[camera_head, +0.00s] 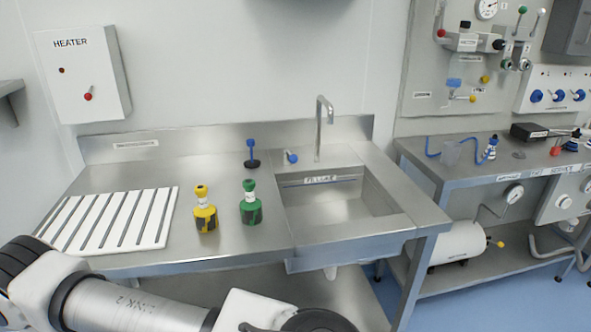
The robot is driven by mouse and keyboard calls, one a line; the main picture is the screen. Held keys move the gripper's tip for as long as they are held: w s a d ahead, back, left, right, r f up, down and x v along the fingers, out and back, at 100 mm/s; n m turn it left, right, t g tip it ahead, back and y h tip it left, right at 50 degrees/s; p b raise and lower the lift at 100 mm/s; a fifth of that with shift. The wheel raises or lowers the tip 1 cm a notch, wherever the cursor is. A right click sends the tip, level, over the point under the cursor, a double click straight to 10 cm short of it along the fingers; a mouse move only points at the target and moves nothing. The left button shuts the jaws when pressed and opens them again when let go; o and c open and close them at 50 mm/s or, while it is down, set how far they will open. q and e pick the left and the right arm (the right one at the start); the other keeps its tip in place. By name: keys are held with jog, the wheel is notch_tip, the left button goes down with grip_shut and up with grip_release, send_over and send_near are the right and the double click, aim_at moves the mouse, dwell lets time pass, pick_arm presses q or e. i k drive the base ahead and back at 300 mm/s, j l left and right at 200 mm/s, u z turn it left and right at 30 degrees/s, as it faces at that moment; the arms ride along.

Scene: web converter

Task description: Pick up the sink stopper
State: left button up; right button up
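The sink stopper (251,154) appears to be the dark flat disc with a blue upright handle. It stands upright on the steel counter, left of the sink basin (340,200) and near the back splash. Nothing touches it. My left arm comes in from the lower left and crosses the bottom of the view, in front of the counter. Its gripper is not visible; the arm runs out of the bottom edge. My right gripper is not in view.
A yellow-topped bottle (205,212) and a green-topped bottle (250,204) stand on the counter in front of the stopper. A slatted white rack (110,220) lies at left. A tall faucet (319,130) and small blue-handled tap (290,157) stand to its right.

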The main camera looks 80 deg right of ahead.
aim_at(252, 164)
jog(key=z, duration=2.15)
